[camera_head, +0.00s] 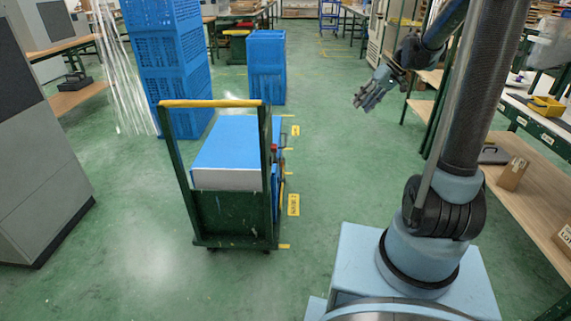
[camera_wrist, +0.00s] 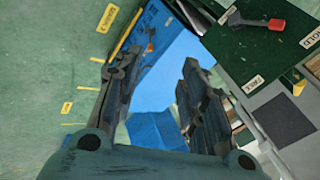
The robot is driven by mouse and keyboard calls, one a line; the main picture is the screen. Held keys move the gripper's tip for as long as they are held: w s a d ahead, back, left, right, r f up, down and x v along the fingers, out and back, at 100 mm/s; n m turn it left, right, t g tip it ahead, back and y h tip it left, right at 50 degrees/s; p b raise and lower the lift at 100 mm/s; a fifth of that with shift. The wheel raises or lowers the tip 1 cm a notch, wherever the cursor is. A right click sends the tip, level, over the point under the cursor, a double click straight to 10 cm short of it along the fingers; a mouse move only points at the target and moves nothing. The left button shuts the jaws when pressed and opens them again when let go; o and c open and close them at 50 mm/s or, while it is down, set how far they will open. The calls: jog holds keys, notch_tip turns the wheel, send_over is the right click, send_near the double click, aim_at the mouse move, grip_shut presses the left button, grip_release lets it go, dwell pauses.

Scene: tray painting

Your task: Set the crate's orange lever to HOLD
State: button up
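A blue crate (camera_head: 238,140) sits on a green cart and also shows in the wrist view (camera_wrist: 185,60). On the crate's narrow side in the wrist view is a small orange part (camera_wrist: 150,46), partly behind a finger; its setting is too small to read. A lever with a red grip (camera_wrist: 276,24) lies on a dark green panel, near a HOLD label (camera_wrist: 312,38) and a FREE label (camera_wrist: 254,86). In the head view a small red part (camera_head: 274,148) shows at the cart's right side. My gripper (camera_head: 370,92) is open and empty, apart from the cart; its fingers (camera_wrist: 160,62) frame the crate.
The cart (camera_head: 236,220) has a yellow handle bar (camera_head: 213,103). Blue crate stacks (camera_head: 170,60) stand behind it. A wooden workbench (camera_head: 530,200) runs along the right. Yellow labels (camera_head: 293,204) mark the floor by the cart.

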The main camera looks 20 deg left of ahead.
jog(key=w+a+f+n+g+y, duration=0.25)
jog(key=w+a+f+n, duration=0.25)
jog(key=w+a+f, duration=0.85)
jog(key=w+a+f+n+g+y, duration=0.25)
jog(key=w+f, duration=0.25)
jog(key=f, duration=0.6)
jog(key=s+a+f+n+y, duration=0.15)
jog(key=a+f, duration=0.25)
jog(key=f, duration=0.7)
jog(key=x, duration=1.6)
jog(key=shift+s+n+g, duration=0.3)
jog(key=shift+f, duration=0.1)
grip_shut()
